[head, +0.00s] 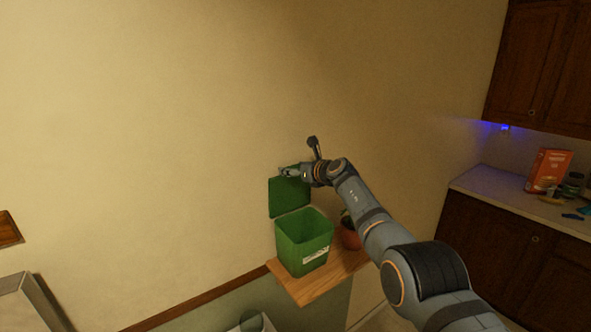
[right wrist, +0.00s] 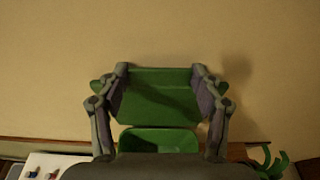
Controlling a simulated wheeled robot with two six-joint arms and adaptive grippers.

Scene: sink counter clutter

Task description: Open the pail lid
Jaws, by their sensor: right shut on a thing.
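The green pail (head: 303,245) stands on a wooden shelf (head: 318,285) against the wall, with a white label on its front. Its green lid (head: 288,198) stands raised, roughly upright, at the back of the pail, so the pail's mouth is open. My right gripper (head: 290,172) is at the top edge of the lid. In the right wrist view, its fingers sit at both sides of the lid (right wrist: 160,97), shut on it. The pail (right wrist: 158,141) shows below the lid there. My left gripper is not in view.
A potted plant (head: 350,235) stands close to the right of the pail, partly behind my right arm. A counter (head: 520,200) at the right holds a red box (head: 549,170) and small items. The wall is directly behind the lid.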

